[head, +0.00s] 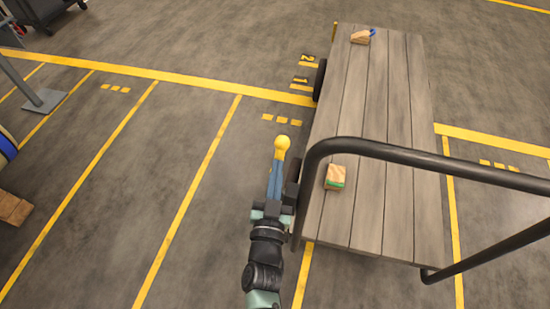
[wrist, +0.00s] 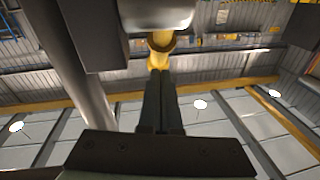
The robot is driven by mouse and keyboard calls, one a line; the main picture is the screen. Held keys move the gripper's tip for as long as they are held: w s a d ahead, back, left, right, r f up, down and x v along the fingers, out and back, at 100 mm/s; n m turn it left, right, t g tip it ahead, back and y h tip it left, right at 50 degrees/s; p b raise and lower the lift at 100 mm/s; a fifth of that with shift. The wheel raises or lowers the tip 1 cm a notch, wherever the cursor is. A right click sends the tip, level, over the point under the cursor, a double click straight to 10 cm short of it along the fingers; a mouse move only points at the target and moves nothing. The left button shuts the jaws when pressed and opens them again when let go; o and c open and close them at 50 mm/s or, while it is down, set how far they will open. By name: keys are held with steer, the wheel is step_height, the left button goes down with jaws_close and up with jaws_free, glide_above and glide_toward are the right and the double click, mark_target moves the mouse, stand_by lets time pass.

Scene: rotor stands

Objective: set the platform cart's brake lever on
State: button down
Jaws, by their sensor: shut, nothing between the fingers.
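The platform cart (head: 395,95) has a grey plank deck and stands at the right in the head view. Its brake lever shows as a yellow round knob (head: 282,142) on a short yellow neck, beside the deck's left edge. My gripper (head: 278,163) is shut and empty, its fingers pointing at the knob's neck. In the wrist view the shut dark fingers (wrist: 160,77) end right at a yellow part of the lever (wrist: 160,50). I cannot tell whether they touch it. The lower part of the lever is hidden by my gripper.
The cart's black tube handle (head: 400,153) arches over the deck's near end, close to my gripper. A wooden block with a green edge (head: 335,177) and another with a blue part (head: 361,37) lie on the deck.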

steer(key=shift+w+d+f+g+p, duration=0.15)
steer(key=shift+w+g+p, duration=0.3)
steer(key=shift+p, duration=0.5)
steer(key=shift+w+d+r+g+p, duration=0.1)
steer(key=shift+w+g+p, duration=0.2)
steer(key=shift+g+p, duration=0.45)
steer(key=shift+w+d+f+t+p, duration=0.2)
steer(key=shift+w+f+t+p, duration=0.15)
steer(key=shift+w+p, duration=0.25)
steer(key=shift+w+d+f, duration=0.15)
steer(key=shift+w+f, duration=0.3)
steer(key=shift+f, duration=0.1)
steer(key=shift+w, duration=0.1)
steer(key=shift+r, duration=0.1)
